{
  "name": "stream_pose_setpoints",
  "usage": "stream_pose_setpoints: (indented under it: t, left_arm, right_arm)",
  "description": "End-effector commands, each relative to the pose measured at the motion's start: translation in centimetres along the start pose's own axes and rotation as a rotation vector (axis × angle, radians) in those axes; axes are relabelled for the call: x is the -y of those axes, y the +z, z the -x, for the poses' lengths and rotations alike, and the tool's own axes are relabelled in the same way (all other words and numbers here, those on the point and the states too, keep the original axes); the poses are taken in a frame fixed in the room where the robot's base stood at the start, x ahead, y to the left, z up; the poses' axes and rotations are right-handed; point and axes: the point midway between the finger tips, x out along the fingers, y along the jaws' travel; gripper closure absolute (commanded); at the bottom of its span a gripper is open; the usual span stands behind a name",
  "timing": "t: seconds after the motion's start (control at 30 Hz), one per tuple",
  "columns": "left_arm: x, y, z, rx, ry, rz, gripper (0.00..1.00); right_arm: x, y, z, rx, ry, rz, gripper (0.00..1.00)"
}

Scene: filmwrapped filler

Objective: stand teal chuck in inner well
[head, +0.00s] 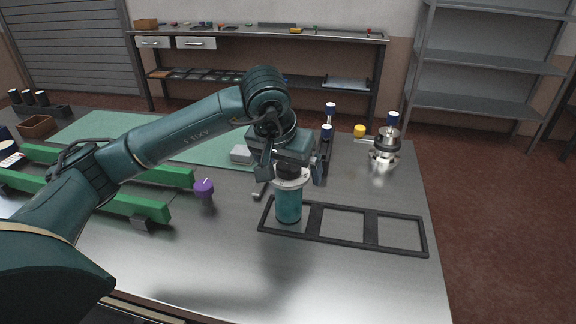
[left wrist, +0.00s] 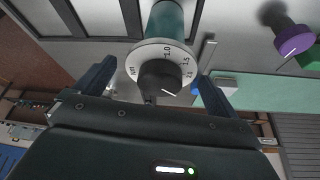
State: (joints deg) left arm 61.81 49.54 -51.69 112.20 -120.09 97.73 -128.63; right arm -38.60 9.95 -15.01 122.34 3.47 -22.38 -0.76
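The teal chuck (head: 288,205) is an upright teal cylinder with a white dial collar and a black knob on top. It appears to stand inside the left well of the black three-well frame (head: 345,241); the middle and right wells are empty. My left gripper (head: 290,172) is above it, pointing down, its fingers spread to either side of the knob. In the left wrist view the teal chuck (left wrist: 165,20) shows at the top, with visible gaps between its collar and both fingers of my left gripper (left wrist: 160,83). My right gripper is not in view.
A purple-topped knob (head: 204,188) and green rails (head: 110,200) are at the left. A silver fixture (head: 384,150), a yellow-capped item (head: 360,131) and blue-topped posts (head: 327,133) stand behind the frame. The table's front middle is clear.

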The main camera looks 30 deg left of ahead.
Motion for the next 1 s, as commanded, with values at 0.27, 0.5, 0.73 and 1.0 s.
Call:
stream_pose_setpoints:
  t: [0.27,0.5,0.73,1.0]
  left_arm:
    - [0.0,-0.2,0.5,-0.001,0.000,0.000,0.04]
    - [0.0,-0.2,4.8,-0.007,0.001,0.000,0.04]
    - [0.0,-0.2,9.6,-0.006,0.000,-0.001,0.04]
    - [0.0,-0.1,12.2,-0.001,0.001,-0.001,0.04]
  right_arm:
    - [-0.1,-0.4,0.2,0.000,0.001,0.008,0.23]
    - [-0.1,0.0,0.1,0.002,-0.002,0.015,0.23]
    - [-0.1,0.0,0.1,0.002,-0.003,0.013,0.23]
    - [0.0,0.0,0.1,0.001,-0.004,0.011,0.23]
